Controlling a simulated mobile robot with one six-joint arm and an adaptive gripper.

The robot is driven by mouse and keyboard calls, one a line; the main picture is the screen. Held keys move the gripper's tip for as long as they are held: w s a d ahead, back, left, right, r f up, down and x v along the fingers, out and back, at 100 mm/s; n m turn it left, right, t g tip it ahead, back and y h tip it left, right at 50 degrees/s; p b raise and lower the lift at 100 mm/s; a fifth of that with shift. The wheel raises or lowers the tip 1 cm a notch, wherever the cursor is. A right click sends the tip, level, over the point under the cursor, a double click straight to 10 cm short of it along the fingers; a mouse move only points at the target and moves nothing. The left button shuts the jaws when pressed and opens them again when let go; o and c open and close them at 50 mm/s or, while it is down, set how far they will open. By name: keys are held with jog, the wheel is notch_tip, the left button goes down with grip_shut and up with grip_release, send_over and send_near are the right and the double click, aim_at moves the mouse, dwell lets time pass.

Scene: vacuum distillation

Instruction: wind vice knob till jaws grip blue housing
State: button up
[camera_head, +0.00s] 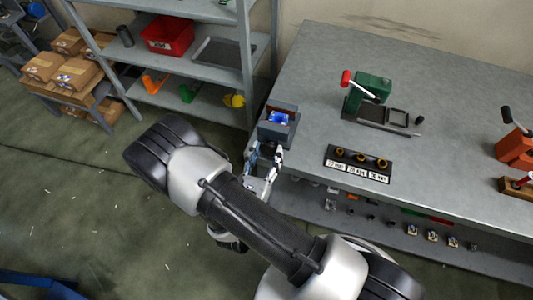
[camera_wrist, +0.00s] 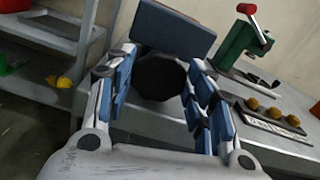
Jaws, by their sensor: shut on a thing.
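The vice (camera_head: 281,116) is a dark grey block with a reddish-brown far part, at the left end of the workbench. The blue housing (camera_head: 279,118) sits between its jaws; whether the jaws touch it I cannot tell. My gripper (camera_head: 265,157) is at the front of the vice. In the wrist view my gripper (camera_wrist: 160,95) has its two blue-padded fingers on either side of the round black knob (camera_wrist: 160,76), shut on it. The vice's blue-grey front block (camera_wrist: 172,28) stands just beyond the knob and hides the housing there.
A green press with a red-tipped lever (camera_head: 371,88) stands on the workbench (camera_head: 440,95). A labelled tray with several brass rings (camera_head: 357,165) lies near the front edge. An orange tool (camera_head: 515,146) is at the right. A shelf rack (camera_head: 215,88) with a red bin (camera_head: 168,34) stands left.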

jog(key=shift+c, duration=1.3)
jog(key=m+b, duration=0.1)
jog(key=m, duration=0.3)
jog(key=shift+d+m, duration=0.1)
jog(key=shift+m, duration=0.2)
jog(key=o, duration=1)
jog(key=shift+s, duration=0.1)
jog(key=v, duration=1.2)
